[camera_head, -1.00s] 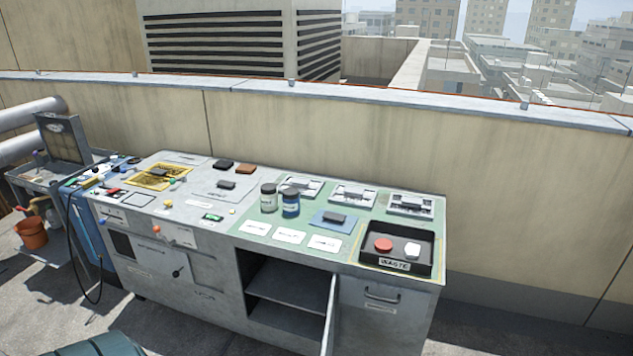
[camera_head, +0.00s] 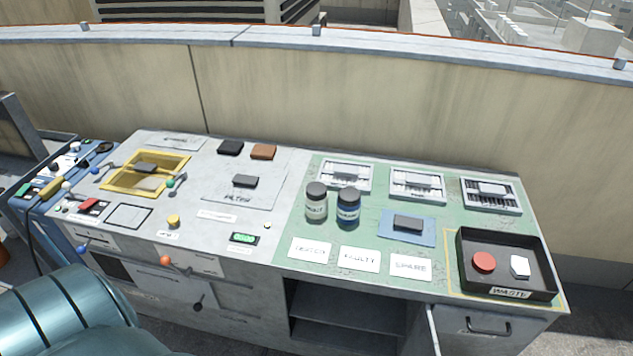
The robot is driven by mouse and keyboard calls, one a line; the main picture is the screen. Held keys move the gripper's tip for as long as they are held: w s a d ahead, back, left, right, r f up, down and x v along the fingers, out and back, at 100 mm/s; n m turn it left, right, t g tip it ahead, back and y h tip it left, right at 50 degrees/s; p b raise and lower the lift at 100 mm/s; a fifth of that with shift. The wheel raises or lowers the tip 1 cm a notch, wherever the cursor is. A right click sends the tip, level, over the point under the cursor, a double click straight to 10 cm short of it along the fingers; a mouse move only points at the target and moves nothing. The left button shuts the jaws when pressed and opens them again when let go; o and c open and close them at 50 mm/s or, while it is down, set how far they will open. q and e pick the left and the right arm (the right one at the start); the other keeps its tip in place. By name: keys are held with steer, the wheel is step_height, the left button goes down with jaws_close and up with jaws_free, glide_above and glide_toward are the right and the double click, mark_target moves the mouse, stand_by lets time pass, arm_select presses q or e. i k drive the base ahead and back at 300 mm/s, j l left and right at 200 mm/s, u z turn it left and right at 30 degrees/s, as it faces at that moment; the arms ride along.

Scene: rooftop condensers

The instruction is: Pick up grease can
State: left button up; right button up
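Two small lidded cans stand upright side by side on the green mat of the bench, close together. The left one (camera_head: 316,203) is grey-white with a dark lid and a pale label. The right one (camera_head: 348,208) is blue with a grey lid and a pale label. The label text is too small to read, so I cannot tell which is the grease can. Neither of my grippers is in view, and nothing holds the cans.
A black waste tray (camera_head: 507,289) at right holds a red disc (camera_head: 484,262) and a white piece (camera_head: 520,266). A blue pad (camera_head: 407,228) with a dark block lies right of the cans; label cards (camera_head: 360,259) lie in front. Levers and a yellow-framed recess (camera_head: 146,174) are at left. An open shelf is below.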

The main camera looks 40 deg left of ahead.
mark_target(349, 199)
steer(key=j, duration=0.45)
steer(key=i+j, duration=0.15)
steer(key=j, duration=0.7)
steer(key=i, duration=0.05)
